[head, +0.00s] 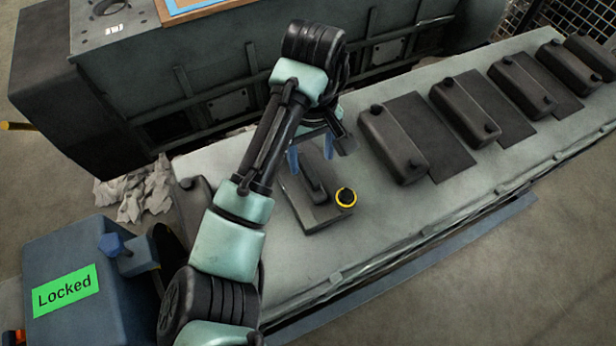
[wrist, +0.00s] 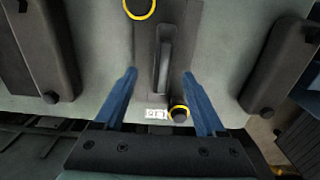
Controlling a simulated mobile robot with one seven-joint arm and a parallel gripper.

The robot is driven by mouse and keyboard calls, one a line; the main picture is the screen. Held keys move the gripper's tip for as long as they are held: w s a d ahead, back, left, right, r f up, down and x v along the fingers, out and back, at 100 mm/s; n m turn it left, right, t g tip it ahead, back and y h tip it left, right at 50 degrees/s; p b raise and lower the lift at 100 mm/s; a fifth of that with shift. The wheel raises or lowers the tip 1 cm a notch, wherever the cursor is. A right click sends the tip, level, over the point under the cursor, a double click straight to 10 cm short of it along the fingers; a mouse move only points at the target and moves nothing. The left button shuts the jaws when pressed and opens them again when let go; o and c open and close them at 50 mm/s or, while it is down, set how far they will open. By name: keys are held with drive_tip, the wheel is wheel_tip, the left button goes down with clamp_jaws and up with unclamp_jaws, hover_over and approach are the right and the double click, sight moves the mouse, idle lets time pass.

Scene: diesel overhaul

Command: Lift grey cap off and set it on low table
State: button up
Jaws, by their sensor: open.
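A dark grey piece with a raised narrow bar (head: 312,183), which I take to be the grey cap, lies on a long pale grey-green top (head: 280,243). In the wrist view the bar (wrist: 163,58) runs lengthwise between my fingers' lines. A yellow-ringed black knob (head: 346,197) sits at one end; another ringed knob (wrist: 180,113) is near the fingers. My gripper (head: 311,155) is open and empty above the piece, its blue fingers (wrist: 160,100) on either side. I cannot tell which surface is the low table.
Several dark grey block-shaped covers (head: 393,145) with black knobs stand along the long top to the right, dark flat panels (head: 430,135) beside them. A large dark machine (head: 140,85) stands behind. A blue box (head: 70,262) with a green "Locked" label is at lower left. Crumpled rags (head: 140,192) lie nearby.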

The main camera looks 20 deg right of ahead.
sight(308, 167)
drive_tip(key=shift+w+a+f, duration=0.1)
drive_tip(key=shift+a+f, duration=0.05)
drive_tip(key=shift+f, duration=1.35)
drive_tip(key=shift+w+a+f, duration=0.1)
drive_tip(key=shift+a+f, duration=0.05)
drive_tip(key=shift+f, duration=1.3)
clamp_jaws()
drive_tip(key=shift+r+p, duration=0.15)
drive_tip(key=shift+p, duration=0.15)
